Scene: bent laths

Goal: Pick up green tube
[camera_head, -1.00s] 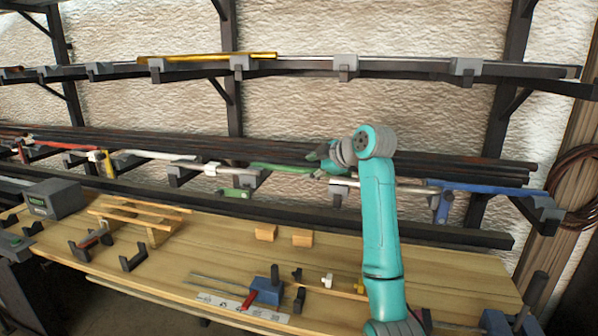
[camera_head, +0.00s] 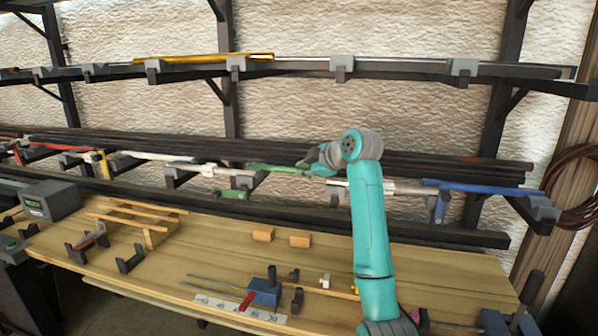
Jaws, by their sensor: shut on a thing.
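The green tube (camera_head: 272,167) lies along the middle rack level, among white and grey tubes. My gripper (camera_head: 307,163) is at its right end, shut on it. The fingers are small and partly hidden behind the wrist, so the exact contact is not clear. A short green piece (camera_head: 231,194) shows lower left of the tube; I cannot tell whether it is joined to it.
Dark bars (camera_head: 430,160) run along the rack just behind my gripper. A blue tube (camera_head: 485,188) lies to the right, a white tube (camera_head: 160,156) to the left. A yellow tube (camera_head: 205,58) rests above. The wooden bench (camera_head: 215,262) below holds blocks, clamps and a ruler.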

